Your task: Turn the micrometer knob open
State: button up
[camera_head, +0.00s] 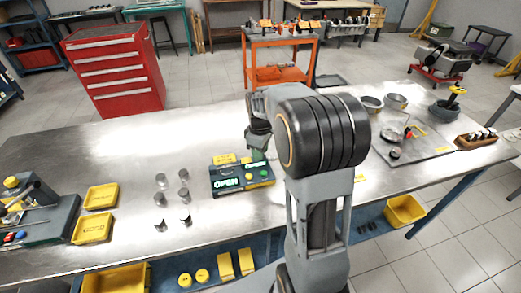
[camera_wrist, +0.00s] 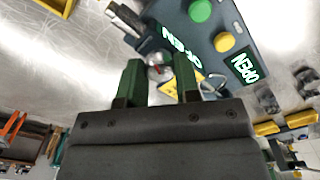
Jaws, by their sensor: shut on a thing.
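The micrometer knob (camera_wrist: 158,71) is a small round metal piece with a red mark, seen between the green fingers of my gripper (camera_wrist: 160,80) in the wrist view. My gripper is shut on it. The dark measuring station (camera_wrist: 222,62) beside it has a green button (camera_wrist: 200,11), a yellow button (camera_wrist: 224,42) and two lit displays reading OPEN. In the head view the station (camera_head: 243,189) stands on the bench, with my gripper (camera_head: 258,152) just above its back edge. The knob is hidden there behind my arm.
Several small metal cylinders (camera_head: 184,196) stand left of the station. Yellow trays (camera_head: 94,228) lie farther left. A grey mat (camera_head: 421,150) with engine parts lies at the right. Bare metal bench (camera_head: 110,145) is free at the back left.

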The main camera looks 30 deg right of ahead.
jog(key=m, duration=0.4)
jog(key=shift+m, duration=0.3)
jog(key=m, duration=0.4)
jog(key=shift+m, duration=0.3)
jog(key=m, duration=0.4)
jog(key=shift+p, duration=0.3)
jog(key=shift+m, duration=2.5)
jog(key=o, duration=0.9)
jog(key=shift+r, duration=0.1)
notch_tip(320, 180, up, 14)
jog(key=shift+f, duration=0.15)
